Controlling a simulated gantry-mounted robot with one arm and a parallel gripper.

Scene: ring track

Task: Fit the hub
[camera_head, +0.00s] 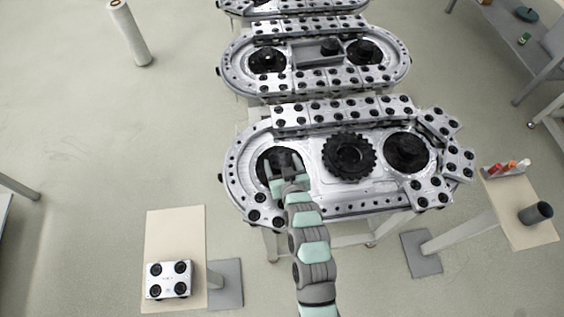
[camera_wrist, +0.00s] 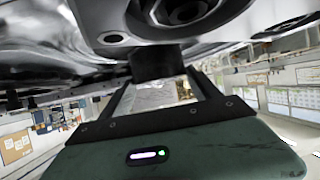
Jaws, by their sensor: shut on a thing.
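My gripper (camera_head: 287,172) reaches over the left end of the nearest ring track (camera_head: 232,170). It is shut on the hub, a black round part (camera_head: 268,157) at the left wheel position, partly hidden by my gripper. In the wrist view a dark block, seemingly part of the hub (camera_wrist: 156,62), sits between the fingertips of my gripper (camera_wrist: 158,82). I cannot tell whether the hub is fully seated. A toothed black gear (camera_head: 348,156) lies in the middle of the track, and a smooth black wheel (camera_head: 406,152) sits at its right end.
Carriages with black rollers (camera_head: 340,110) line the track's back and right side. A second track (camera_head: 315,60) stands behind. A white four-wheeled carriage (camera_head: 169,279) rests on a beige table (camera_head: 175,225) at lower left. A side table (camera_head: 520,232) at right holds a dark cup (camera_head: 536,213) and small coloured items.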

